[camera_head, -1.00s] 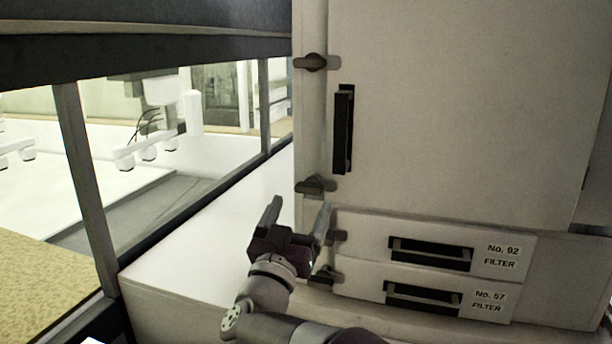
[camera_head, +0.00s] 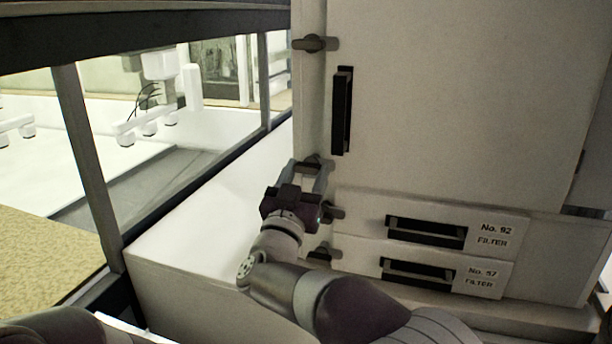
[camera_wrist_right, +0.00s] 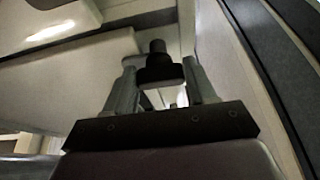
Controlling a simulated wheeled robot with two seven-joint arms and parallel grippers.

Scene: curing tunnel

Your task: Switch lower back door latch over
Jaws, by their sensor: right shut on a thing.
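The large pale door (camera_head: 450,100) has a dark upright handle (camera_head: 342,110) and two dark latches along its left edge. The upper latch (camera_head: 314,44) lies about level across the door edge. The lower latch (camera_head: 325,163) sits just above the filter drawers and is partly hidden by my right gripper (camera_head: 308,170). In the right wrist view, the dark latch knob (camera_wrist_right: 158,66) stands between the two fingers of the right gripper (camera_wrist_right: 163,80), which is shut on it. My left gripper is not in view.
Below the door are two filter drawers, No. 92 (camera_head: 490,243) and No. 57 (camera_head: 480,281), with small latches (camera_head: 333,212) at their left ends, close to my right gripper. A white ledge (camera_head: 200,215) and dark-framed windows lie to the left.

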